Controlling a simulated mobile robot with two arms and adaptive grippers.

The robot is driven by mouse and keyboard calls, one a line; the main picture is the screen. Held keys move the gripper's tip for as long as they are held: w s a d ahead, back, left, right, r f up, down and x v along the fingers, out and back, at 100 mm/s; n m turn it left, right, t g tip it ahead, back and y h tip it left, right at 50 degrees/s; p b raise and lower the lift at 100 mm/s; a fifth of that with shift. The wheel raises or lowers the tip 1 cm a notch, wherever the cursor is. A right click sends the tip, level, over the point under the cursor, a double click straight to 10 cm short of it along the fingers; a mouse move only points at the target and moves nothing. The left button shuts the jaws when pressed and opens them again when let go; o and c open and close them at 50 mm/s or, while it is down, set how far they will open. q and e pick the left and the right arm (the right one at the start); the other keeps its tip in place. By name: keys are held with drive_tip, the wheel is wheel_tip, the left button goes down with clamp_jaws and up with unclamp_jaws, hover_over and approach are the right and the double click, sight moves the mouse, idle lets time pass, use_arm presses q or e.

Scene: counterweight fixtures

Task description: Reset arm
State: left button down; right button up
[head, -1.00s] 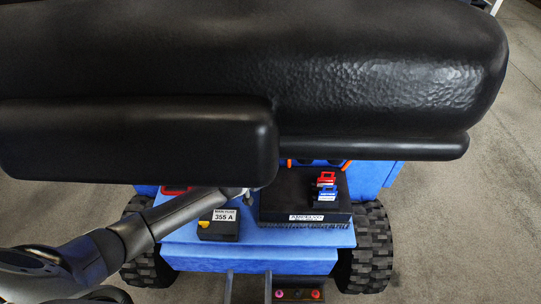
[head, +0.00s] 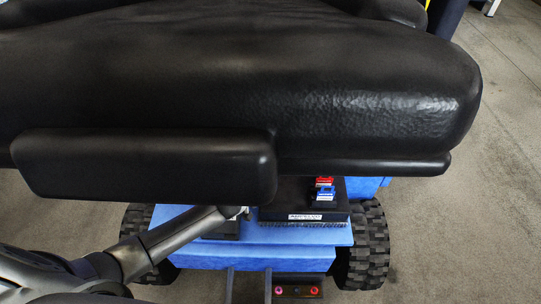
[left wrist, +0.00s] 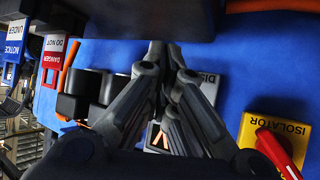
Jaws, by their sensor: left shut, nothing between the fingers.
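My left gripper shows in the left wrist view (left wrist: 165,58), its fingers together with nothing between them, over the blue deck (left wrist: 245,65). A yellow plate marked ISOLATOR (left wrist: 262,126) with a red handle (left wrist: 276,150) lies right of the fingers. Black blocks (left wrist: 85,92) lie left of them. In the head view my left arm comes in from the lower left and its end passes under the black armrest pad (head: 145,165), which hides most of the gripper. My right gripper is out of view.
A large black padded seat (head: 250,90) overhangs the blue base (head: 260,258). A black box (head: 285,213) carries red (head: 325,182) and blue (head: 325,192) tags. Knobbly tyres (head: 364,245) flank the base. Grey floor (head: 480,200) is clear at the right.

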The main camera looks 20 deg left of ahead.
use_arm(q)
drive_tip(key=shift+g, duration=0.4)
drive_tip(key=s, duration=0.1)
drive_tip(key=s+d, duration=0.1)
drive_tip(key=s, duration=0.1)
drive_tip(key=s+d, duration=0.1)
drive_tip(key=s, duration=0.1)
drive_tip(key=shift+d+r, duration=0.25)
drive_tip(key=s+a+r+g+y, duration=0.1)
drive_tip(key=s+a+r+g, duration=0.15)
drive_tip(key=s, duration=0.55)
drive_tip(key=s+a+r+g+y, duration=0.1)
drive_tip(key=s+r+g, duration=0.15)
drive_tip(key=s, duration=0.65)
drive_tip(key=s+a+r+g+y, duration=0.1)
drive_tip(key=s+a+r, duration=0.15)
drive_tip(key=s, duration=0.55)
wheel_tip(320, 180, down, 25)
drive_tip(key=s+g, duration=0.1)
drive_tip(key=s+a+f+g, duration=0.1)
drive_tip(key=s+a+f, duration=0.1)
drive_tip(key=s+f, duration=1.5)
drive_tip(key=shift+s+a+g, duration=0.25)
drive_tip(key=shift+a+g, duration=0.05)
